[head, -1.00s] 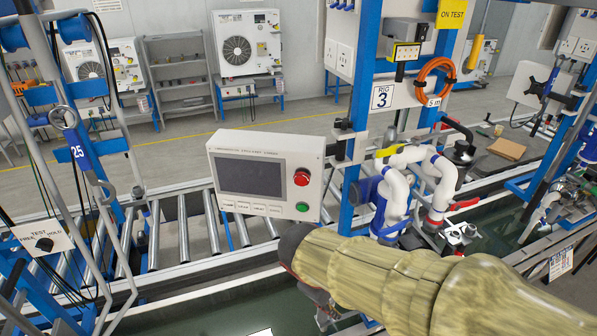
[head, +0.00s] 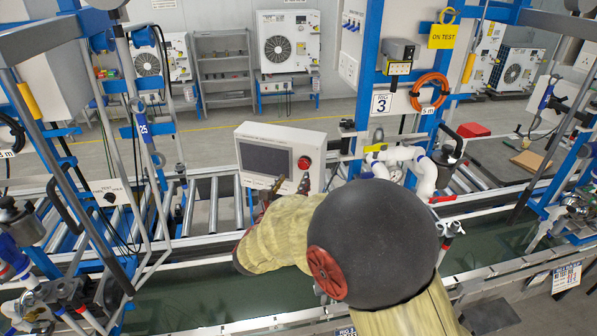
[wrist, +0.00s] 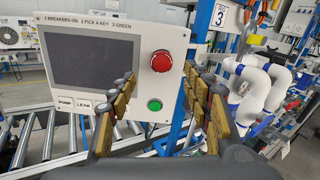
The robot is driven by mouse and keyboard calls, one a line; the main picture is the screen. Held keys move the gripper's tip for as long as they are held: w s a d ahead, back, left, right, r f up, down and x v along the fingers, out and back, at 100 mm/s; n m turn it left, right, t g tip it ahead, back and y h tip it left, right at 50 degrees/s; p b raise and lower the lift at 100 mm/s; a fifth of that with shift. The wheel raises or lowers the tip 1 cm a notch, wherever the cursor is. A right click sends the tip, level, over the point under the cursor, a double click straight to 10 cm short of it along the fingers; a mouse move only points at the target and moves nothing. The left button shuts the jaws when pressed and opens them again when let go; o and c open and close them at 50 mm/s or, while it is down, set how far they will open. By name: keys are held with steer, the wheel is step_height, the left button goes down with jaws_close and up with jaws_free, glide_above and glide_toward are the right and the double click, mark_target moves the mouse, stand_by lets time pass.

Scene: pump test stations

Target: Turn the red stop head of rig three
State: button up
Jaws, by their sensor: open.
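The red stop head (head: 304,163) is a round red knob at the upper right of a pale control panel (head: 252,132) with a dark screen. The panel stands left of the "RIG 3" sign (head: 381,103). In the wrist view the stop head (wrist: 162,61) shows whole, between and just beyond the fingertips. My gripper (head: 289,187) is open and empty in front of the panel's lower right, its fingers (wrist: 158,84) spread to either side. A green button (wrist: 154,104) sits below the stop head. My arm hides it in the head view.
White curved pipes (head: 402,160) stand close right of the panel, with a blue upright (head: 368,85) between. A roller conveyor (head: 213,200) runs behind and below the panel. PUMP and LEAK keys (wrist: 75,104) sit under the screen.

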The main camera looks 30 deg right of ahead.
mark_target(302, 165)
steer(key=p+x, duration=0.1)
steer(key=x, duration=0.6)
steer(key=shift+w+d+p, duration=0.15)
steer(key=shift+d+p, duration=0.1)
steer(key=shift+p, duration=0.05)
steer(key=c, duration=1.1)
steer(key=shift+c, duration=0.3)
